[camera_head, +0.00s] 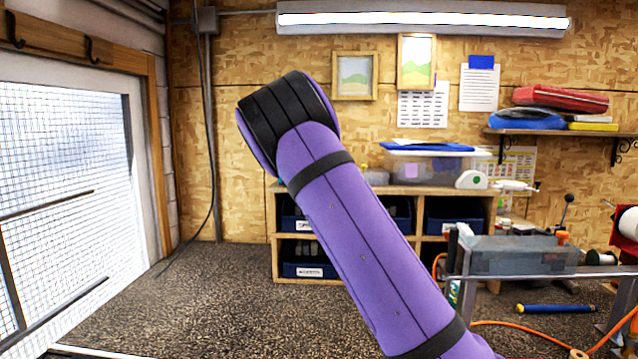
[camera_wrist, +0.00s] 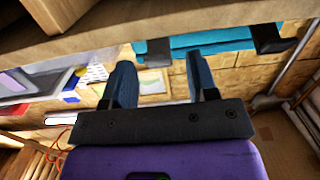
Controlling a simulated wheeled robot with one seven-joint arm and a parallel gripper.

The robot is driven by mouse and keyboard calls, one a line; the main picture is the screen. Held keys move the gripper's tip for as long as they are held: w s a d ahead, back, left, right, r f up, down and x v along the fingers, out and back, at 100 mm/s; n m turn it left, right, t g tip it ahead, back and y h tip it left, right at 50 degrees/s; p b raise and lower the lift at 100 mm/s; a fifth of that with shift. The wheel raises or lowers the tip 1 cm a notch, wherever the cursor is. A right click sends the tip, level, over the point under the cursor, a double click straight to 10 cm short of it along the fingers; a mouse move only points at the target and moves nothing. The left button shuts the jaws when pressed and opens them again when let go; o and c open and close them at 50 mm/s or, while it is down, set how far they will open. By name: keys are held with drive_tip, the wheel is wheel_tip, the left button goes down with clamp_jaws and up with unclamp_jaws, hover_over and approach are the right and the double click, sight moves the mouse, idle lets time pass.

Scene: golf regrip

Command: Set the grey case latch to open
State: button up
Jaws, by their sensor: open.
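A grey, box-like case (camera_head: 520,254) sits on a metal stand at the right in the head view. I cannot make out a latch on it or how it is set; an orange knob (camera_head: 562,237) shows by its top right edge. My gripper (camera_wrist: 160,62) shows in the wrist view with its two blue-grey fingers apart and nothing between them. In the head view my purple arm rises across the middle and hides the gripper. The gripper appears well away from the grey case, which I do not recognise in the wrist view.
A wooden cubby shelf (camera_head: 349,237) with blue bins stands against the back wall, partly behind my arm. A blue tube (camera_head: 555,309) and an orange hose (camera_head: 520,329) lie at the right. A teal item (camera_wrist: 225,38) with dark ends lies beyond my fingers. Floor at left is clear.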

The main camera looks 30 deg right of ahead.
drive_tip(key=v, duration=0.9)
drive_tip(key=shift+s, duration=0.3)
drive_tip(key=shift+a, duration=0.1)
